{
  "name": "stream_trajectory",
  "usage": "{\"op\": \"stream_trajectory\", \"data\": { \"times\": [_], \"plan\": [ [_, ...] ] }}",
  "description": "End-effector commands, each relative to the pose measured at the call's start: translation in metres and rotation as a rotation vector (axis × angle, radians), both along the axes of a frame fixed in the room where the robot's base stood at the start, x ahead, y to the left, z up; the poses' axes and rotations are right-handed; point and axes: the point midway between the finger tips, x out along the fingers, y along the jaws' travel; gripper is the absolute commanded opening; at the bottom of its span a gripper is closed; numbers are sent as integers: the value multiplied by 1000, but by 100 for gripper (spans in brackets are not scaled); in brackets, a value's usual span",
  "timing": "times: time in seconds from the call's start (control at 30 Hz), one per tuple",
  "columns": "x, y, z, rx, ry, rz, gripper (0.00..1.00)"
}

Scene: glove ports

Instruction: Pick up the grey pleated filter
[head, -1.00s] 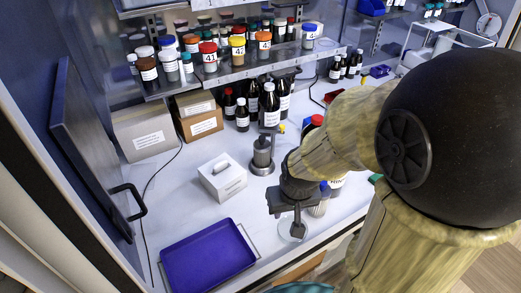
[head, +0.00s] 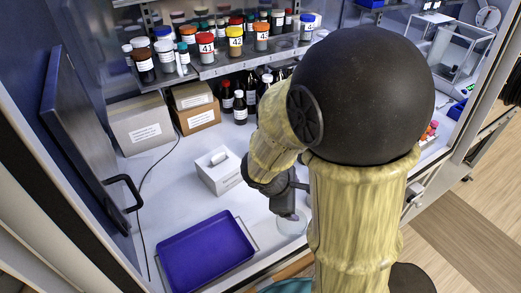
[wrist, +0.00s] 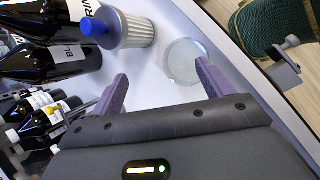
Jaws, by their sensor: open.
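The grey pleated filter (wrist: 133,30), a ribbed cylinder with a blue end cap, shows at the top of the wrist view. In the head view my arm hides it. My gripper (wrist: 160,78) is open and empty. The filter lies beyond the fingertips and apart from them, up and left of the middle of the gap in the wrist view. In the head view my gripper (head: 288,212) is over the front of the white worktop, partly hidden by my arm.
A round clear dish (wrist: 184,62) lies by the right fingertip. Dark bottles (wrist: 40,68) crowd the left of the wrist view. A white box (head: 218,172) and a purple tray (head: 205,255) stand left of my arm. A shelf of jars (head: 235,45) runs above.

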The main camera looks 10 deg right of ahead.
Motion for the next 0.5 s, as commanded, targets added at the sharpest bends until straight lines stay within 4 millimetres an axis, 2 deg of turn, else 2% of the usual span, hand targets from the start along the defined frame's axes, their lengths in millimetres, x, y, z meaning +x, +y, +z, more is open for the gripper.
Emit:
{"op": "stream_trajectory", "data": {
  "times": [0.17,0.27,0.4,0.5],
  "plan": [
    [38,7,4,-268,43,379,79],
    [63,18,10,-424,50,584,79],
    [98,49,22,-647,38,862,79],
    [117,74,30,-782,18,1020,79]
  ]
}}
